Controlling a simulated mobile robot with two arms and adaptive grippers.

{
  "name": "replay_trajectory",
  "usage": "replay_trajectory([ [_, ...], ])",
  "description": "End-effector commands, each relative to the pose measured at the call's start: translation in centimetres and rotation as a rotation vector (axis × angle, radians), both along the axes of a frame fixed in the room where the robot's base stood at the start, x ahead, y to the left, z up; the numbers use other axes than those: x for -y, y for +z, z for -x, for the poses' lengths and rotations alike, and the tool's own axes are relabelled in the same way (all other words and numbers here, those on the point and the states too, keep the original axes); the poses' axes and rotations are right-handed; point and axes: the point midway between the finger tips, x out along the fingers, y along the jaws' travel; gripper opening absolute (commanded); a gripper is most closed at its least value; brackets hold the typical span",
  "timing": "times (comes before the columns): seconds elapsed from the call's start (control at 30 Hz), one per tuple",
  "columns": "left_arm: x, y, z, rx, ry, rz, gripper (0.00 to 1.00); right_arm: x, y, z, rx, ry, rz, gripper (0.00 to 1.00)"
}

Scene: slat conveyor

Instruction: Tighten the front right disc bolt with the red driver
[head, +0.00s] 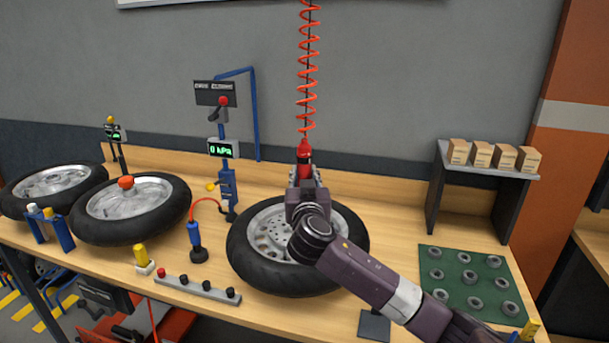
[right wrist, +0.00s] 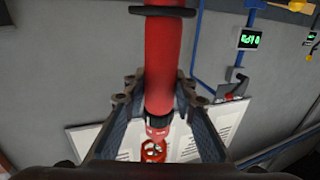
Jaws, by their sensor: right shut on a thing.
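The red driver (head: 304,152) hangs upright from an orange coiled cord above the near wheel (head: 243,262). My right gripper (head: 304,175) is shut on the driver's body. In the right wrist view, the red driver (right wrist: 163,65) runs between the two fingers of my right gripper (right wrist: 160,88). The wheel lies flat on the bench with its silver drilled disc (head: 268,238) facing up. My right arm covers the right part of the disc, so the front right bolt cannot be made out. The driver's lower tip is hidden in the head view. My left gripper is not in view.
Two other wheels (head: 130,208) lie at the left. A gauge stand (head: 226,185) reading 0 kPa stands behind the near wheel. A grey bar with black knobs (head: 195,288) lies in front. A green mat with several rings (head: 452,262) and a shelf of boxes (head: 487,170) are at the right.

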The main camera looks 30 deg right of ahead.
Motion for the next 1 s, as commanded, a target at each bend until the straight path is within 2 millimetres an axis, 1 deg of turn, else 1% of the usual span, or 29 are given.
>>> replay_trajectory([
  [0.43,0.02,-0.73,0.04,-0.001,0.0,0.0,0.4,-0.03,-0.68,0.0,0.001,0.001,-0.001,0.0],
  [1.0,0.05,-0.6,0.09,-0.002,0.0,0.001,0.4,-0.03,-0.01,0.01,0.0,0.001,-0.001,0.0],
])
